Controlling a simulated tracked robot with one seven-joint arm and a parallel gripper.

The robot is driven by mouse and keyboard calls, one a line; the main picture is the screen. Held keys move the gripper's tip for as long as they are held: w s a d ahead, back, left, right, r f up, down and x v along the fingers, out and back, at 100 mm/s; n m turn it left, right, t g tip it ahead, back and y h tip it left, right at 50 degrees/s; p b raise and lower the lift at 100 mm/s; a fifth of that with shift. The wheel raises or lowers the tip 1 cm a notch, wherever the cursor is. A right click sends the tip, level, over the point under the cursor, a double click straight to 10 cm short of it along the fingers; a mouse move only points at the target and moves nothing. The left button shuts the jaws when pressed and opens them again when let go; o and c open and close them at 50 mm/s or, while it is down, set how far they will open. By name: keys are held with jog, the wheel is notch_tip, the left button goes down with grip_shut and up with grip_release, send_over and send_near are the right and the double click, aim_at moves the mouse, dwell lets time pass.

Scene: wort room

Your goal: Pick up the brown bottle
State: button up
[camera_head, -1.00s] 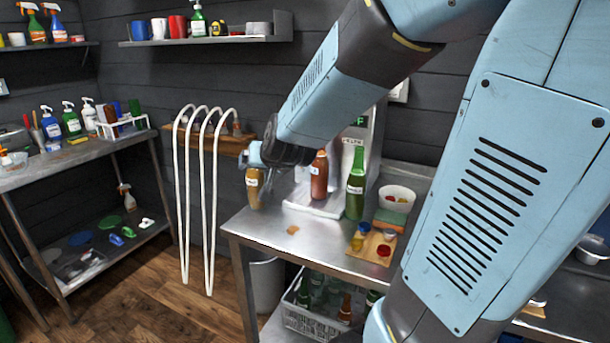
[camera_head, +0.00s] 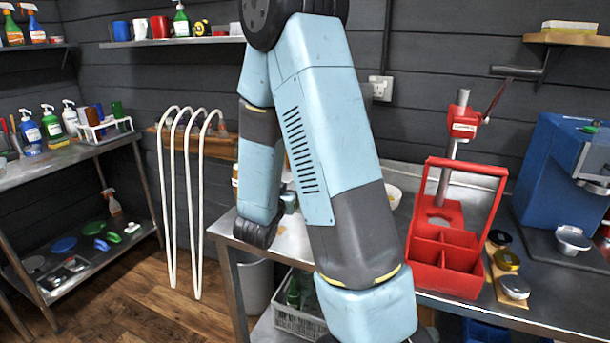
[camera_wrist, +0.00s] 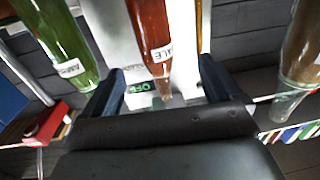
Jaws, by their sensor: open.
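In the wrist view, which is upside down, a reddish-brown bottle (camera_wrist: 150,30) with a white label lies between the fingers of my gripper (camera_wrist: 160,88). The gripper is open, with a finger on each side of the bottle's narrow neck end; I cannot tell whether either touches it. A green bottle (camera_wrist: 58,45) is at the left and an amber-brown bottle (camera_wrist: 303,45) at the right, both outside the fingers. In the head view my arm hides the reddish-brown and green bottles and most of my gripper. Only a sliver of the amber bottle (camera_head: 235,172) shows.
The steel table (camera_head: 400,230) carries a white bowl (camera_head: 393,195), a red divided carrier (camera_head: 455,245), a red lever press (camera_head: 462,125) and a blue machine (camera_head: 565,170). A white hose (camera_head: 198,220) hangs on the wall at left. A bottle crate (camera_head: 298,322) sits below.

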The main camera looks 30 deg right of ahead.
jog(key=x, duration=0.8)
jog(key=shift+w+d, duration=0.2)
jog(key=shift+d, duration=0.1)
jog(key=d, duration=0.1)
jog(key=w+d, duration=0.2)
jog(key=shift+d+f, duration=0.15)
jog(key=shift+f, duration=0.15)
jog(key=shift+w+d, duration=0.45)
jog(key=c, duration=1.5)
